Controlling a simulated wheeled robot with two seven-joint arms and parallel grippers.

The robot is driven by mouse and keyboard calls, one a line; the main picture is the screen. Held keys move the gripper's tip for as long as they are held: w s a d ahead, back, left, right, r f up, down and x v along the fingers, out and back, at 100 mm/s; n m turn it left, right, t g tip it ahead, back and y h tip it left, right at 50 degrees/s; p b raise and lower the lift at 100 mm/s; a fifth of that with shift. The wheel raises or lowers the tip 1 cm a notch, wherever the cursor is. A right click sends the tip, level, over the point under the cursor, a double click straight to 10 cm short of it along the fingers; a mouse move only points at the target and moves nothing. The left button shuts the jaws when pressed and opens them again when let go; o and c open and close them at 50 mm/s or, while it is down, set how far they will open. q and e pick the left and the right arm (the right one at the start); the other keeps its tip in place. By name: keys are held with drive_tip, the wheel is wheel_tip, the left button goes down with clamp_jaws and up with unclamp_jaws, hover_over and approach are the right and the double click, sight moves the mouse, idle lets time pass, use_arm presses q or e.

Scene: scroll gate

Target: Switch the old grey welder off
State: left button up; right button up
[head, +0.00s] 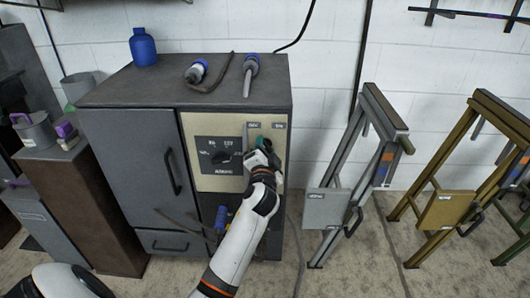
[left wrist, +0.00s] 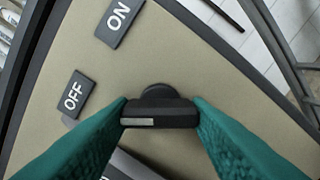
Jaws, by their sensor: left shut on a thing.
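The grey welder (head: 118,150) is a tall dark grey cabinet with a beige control panel (head: 200,130) at its upper right front. My left gripper (head: 261,141) is at the right part of this panel. In the left wrist view, the green fingers of my left gripper (left wrist: 160,114) are shut on the two ends of a black switch knob (left wrist: 158,107). The knob has a pale mark on its left half. An OFF label (left wrist: 73,96) and an ON label (left wrist: 120,20) are on the panel beside it. My gripper hides the knob in the head view. My right gripper is not in view.
A blue bottle (head: 143,47) and two blue-and-grey cable plugs lie or stand on the cabinet top. A black dial plate (head: 219,155) is left of my gripper. A grey stand (head: 380,105) and a yellow stand (head: 500,112) are to the right. Some floor between is clear.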

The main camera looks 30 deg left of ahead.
use_arm(q)
drive_tip(key=shift+f+n, duration=0.1)
drive_tip(key=shift+n, duration=0.5)
drive_tip(key=o, duration=1)
drive_tip(key=v, duration=1.2)
drive_tip(key=shift+s+p, duration=0.1)
drive_tip(key=shift+p, duration=0.3)
